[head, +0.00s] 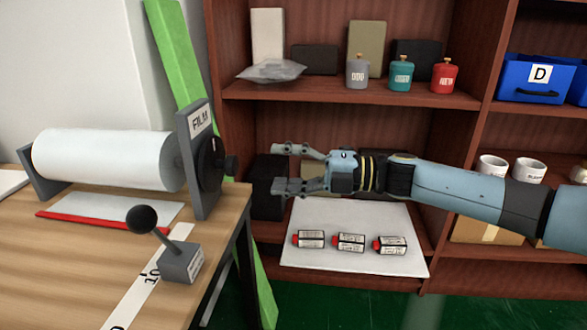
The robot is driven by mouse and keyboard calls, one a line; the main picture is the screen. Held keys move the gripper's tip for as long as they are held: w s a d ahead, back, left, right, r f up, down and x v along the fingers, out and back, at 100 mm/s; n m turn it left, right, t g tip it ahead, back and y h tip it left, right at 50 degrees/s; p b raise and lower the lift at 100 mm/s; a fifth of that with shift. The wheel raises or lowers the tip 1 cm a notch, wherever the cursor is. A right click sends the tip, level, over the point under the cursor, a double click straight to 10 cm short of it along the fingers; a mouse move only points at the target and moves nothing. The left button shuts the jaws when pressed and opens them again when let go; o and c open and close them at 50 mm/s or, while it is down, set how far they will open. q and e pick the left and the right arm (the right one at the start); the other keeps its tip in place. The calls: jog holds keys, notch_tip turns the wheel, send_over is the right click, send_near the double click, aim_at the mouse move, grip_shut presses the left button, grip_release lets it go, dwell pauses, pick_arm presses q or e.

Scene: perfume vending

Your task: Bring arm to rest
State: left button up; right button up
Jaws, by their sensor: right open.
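My right gripper (283,169) is open and empty. Its arm comes in from the right, and its fingers point left, in front of the shelf unit. It hangs above the white mat (340,212) on the lower shelf, where several small red-capped boxes or bottles lie, such as the one at the left (310,240). No object touches the fingers as far as I can see. My left gripper is not in the head view.
A wooden table (75,270) with a film roll (105,158) and a lever (165,245) stands at the left. The upper shelf (330,92) holds grey, teal and red bottles (445,77). A blue bin (535,78) and white mugs (528,170) are at the right.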

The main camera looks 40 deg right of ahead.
jog(key=shift+v, duration=1.05)
jog(key=s+d+f+m+h+p, duration=0.1)
jog(key=s+f+m+h, duration=0.4)
jog(key=f, duration=0.5)
jog(key=s+f+m+g+h+p, duration=0.1)
jog(key=s+f+m+h, duration=0.1)
jog(key=s+f+m, duration=0.6)
jog(key=s+d+f+m+h+p, duration=0.1)
jog(key=s+f+m+h, duration=0.25)
jog(key=f, duration=0.95)
jog(key=s+a+f+m+g, duration=0.2)
jog(key=s+f+m+g, duration=0.1)
jog(key=s, duration=0.7)
jog(key=s+a+f+m+g+h, duration=0.1)
jog(key=s+f+g, duration=0.4)
jog(key=s, duration=0.6)
jog(key=s+a+f+m+g+h, duration=0.1)
jog(key=s+a+f+m+g, duration=0.2)
jog(key=s+f+m, duration=0.3)
jog(key=s+f+g, duration=0.1)
jog(key=s+f, duration=0.1)
jog(key=s, duration=0.3)
jog(key=shift+a+p, duration=0.3)
jog(key=shift+a, duration=0.1)
jog(key=shift+w+h, duration=0.1)
jog(key=shift+h, duration=0.15)
